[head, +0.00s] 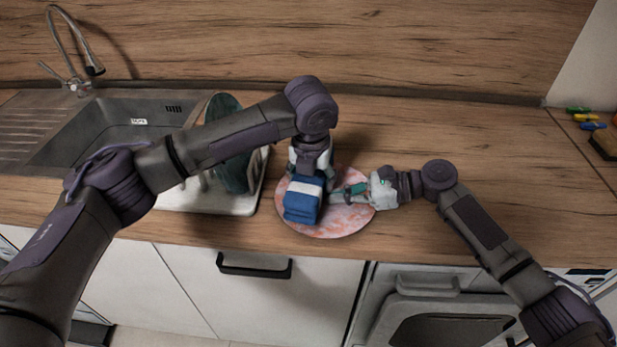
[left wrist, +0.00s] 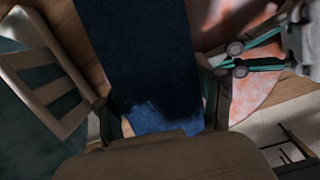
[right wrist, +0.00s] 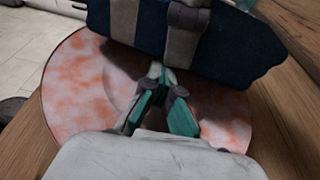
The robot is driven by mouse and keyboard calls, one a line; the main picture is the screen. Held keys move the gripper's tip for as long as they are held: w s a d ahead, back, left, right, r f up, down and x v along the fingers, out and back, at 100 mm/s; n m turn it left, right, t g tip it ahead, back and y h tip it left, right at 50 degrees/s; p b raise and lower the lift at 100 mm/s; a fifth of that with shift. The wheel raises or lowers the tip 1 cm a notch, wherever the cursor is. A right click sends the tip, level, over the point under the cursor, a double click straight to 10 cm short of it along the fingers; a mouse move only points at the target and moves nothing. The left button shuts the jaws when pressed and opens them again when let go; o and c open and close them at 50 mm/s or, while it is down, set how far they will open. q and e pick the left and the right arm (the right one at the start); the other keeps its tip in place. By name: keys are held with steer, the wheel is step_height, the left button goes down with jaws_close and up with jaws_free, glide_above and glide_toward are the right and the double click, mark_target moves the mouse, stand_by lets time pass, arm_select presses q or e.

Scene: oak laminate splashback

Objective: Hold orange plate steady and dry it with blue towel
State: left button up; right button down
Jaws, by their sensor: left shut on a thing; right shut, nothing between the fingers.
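The orange plate (head: 338,224), mottled orange and pinkish white, lies flat on the counter near its front edge. The blue towel (head: 301,208), folded with a pale stripe, is over the left part of the plate. My left gripper (head: 307,172) is shut on the towel from above; the towel (left wrist: 150,60) fills the middle of the left wrist view. My right gripper (right wrist: 158,88) is shut with nothing between its fingers, low over the plate (right wrist: 85,95) and beside the towel (right wrist: 215,38). I cannot tell whether its tips touch the plate.
A dish rack (head: 212,198) holding dark green plates (head: 236,170) stands left of the orange plate, close to my left arm. The sink (head: 120,130) is farther left. Several coloured markers (head: 592,125) and a sponge-like block (head: 604,145) lie far right. The counter behind my right gripper is clear.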

arm_select(q)
steer(key=shift+s+d+f, duration=0.1)
steer(key=shift+s+d, duration=0.25)
steer(key=shift+d, duration=0.4)
steer(key=shift+w+a, duration=0.25)
steer(key=shift+a, duration=0.7)
steer(key=shift+w+a, duration=0.25)
steer(key=shift+a, duration=0.7)
steer(key=shift+d, duration=0.1)
steer(key=shift+s+d, duration=0.15)
steer(key=shift+d, duration=0.85)
steer(key=shift+s+d, duration=0.2)
steer(key=shift+d, duration=0.25)
steer(key=shift+s+d, duration=0.2)
steer(key=shift+d, duration=0.25)
steer(key=shift+a, duration=0.15)
steer(key=shift+w+a, duration=0.3)
steer(key=shift+a, duration=0.6)
steer(key=shift+w+a, duration=0.25)
steer(key=shift+a, duration=0.65)
